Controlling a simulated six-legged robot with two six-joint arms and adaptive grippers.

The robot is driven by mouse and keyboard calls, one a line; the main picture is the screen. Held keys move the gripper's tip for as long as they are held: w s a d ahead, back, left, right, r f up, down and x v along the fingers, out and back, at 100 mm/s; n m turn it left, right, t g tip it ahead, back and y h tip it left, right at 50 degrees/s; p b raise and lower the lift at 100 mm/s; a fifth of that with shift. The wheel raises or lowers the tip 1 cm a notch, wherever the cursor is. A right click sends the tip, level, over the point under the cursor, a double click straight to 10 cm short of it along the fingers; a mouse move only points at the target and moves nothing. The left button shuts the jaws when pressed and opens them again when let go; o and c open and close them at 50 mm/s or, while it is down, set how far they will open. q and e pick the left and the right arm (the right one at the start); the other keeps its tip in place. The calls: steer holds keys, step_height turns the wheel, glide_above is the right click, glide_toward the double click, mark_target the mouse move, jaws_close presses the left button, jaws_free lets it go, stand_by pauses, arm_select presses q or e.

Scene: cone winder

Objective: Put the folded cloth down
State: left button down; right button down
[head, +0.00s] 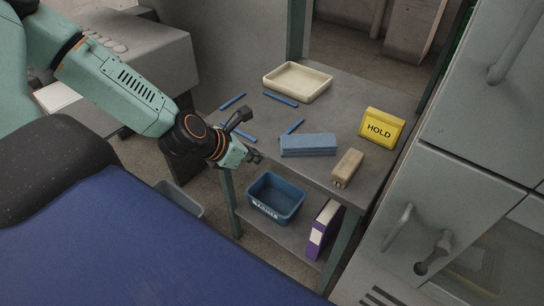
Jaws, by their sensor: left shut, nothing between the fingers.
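The folded cloth (308,145) is a blue, flat-folded block. It lies on the grey table (348,100), near its front edge. My left gripper (256,157) is at the table's front edge, to the left of the cloth and apart from it. Its fingers are shut with nothing between them. My right gripper is not in view.
On the table are several blue sticks (281,99), a cream tray (297,82), a yellow HOLD sign (381,128) and a tan block (347,168). The lower shelf holds a blue bin (275,197) and a purple binder (323,229). Grey cabinets (480,120) stand close on the right.

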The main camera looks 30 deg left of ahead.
mark_target(281, 153)
arm_select(q)
steer(key=w+b, duration=0.1)
steer(key=w+d+b, duration=0.1)
steer(key=w+f+b, duration=0.1)
steer(key=shift+w+d, duration=0.15)
steer(key=shift+w, duration=0.25)
steer(key=shift+w+r+b, duration=0.1)
steer(key=shift+w+b, duration=0.3)
steer(key=shift+d, duration=0.1)
